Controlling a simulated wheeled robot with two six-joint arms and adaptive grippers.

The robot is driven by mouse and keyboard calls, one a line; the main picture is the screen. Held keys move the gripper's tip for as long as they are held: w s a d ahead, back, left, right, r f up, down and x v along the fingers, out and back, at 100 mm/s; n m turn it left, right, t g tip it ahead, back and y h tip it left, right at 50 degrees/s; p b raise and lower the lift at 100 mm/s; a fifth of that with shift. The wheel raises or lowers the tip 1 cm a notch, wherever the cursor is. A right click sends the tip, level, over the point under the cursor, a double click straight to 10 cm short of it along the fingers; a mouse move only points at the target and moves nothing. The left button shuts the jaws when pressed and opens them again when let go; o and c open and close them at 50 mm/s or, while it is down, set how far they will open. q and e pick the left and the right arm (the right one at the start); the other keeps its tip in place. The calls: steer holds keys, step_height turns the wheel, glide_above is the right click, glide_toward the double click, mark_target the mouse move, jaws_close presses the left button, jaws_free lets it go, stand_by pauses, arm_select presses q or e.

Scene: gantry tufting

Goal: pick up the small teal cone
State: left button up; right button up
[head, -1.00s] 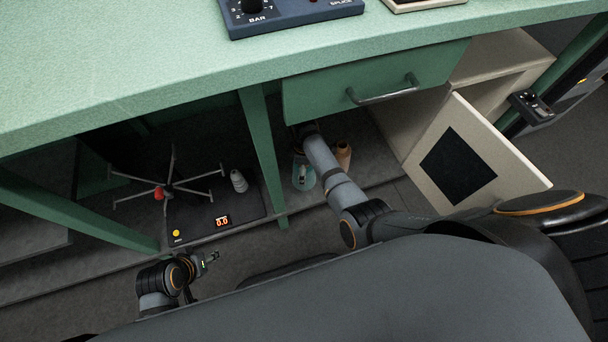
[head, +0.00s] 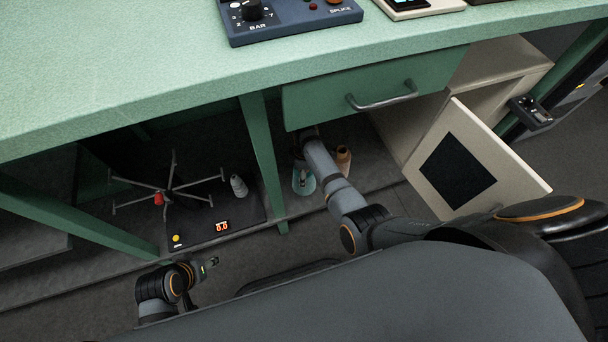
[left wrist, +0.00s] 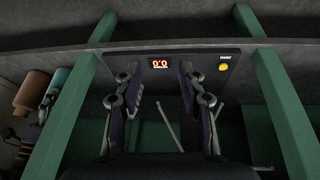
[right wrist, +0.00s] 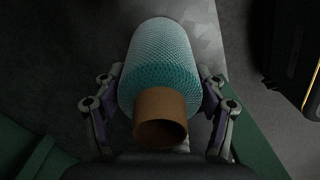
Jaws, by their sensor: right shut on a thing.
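The teal cone (right wrist: 160,65), with a mesh-like surface and a brown tube end (right wrist: 160,118), fills the middle of the right wrist view. My right gripper (right wrist: 158,100) has its fingers on either side of it and is shut on it. In the head view the teal cone (head: 303,184) is low under the bench, partly hidden by my right arm; it also shows in the left wrist view (left wrist: 58,82). My left gripper (head: 212,262) is in front of the bench, open and empty; its spread fingers show in the left wrist view (left wrist: 160,95).
A brown cone (head: 343,160) stands close to the right of the teal one. Left of a green post (head: 262,160) are a scale (head: 200,235) reading 0.0, a grey cone (head: 239,186) and a spoked stand (head: 185,186). A drawer (head: 330,95) hangs above; an open cabinet door (head: 515,172) is at right.

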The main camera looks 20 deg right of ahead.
step_height(320, 180, up, 8)
steer(key=p, duration=0.4)
steer(key=shift+f, duration=0.2)
step_height(320, 180, up, 2)
steer(key=shift+r+p, duration=0.1)
steer(key=shift+p, duration=0.35)
arm_select(q)
steer(key=r+g, duration=0.1)
steer(key=a+r+g, duration=0.1)
steer(key=r, duration=0.1)
steer(key=s+a+r+y, duration=0.1)
steer(key=shift+s+a+r+g, duration=0.1)
steer(key=shift+a+r+g, duration=0.1)
steer(key=shift+r+g, duration=0.2)
arm_select(e)
steer(key=shift+r, duration=0.1)
arm_select(q)
steer(key=shift+f, duration=0.1)
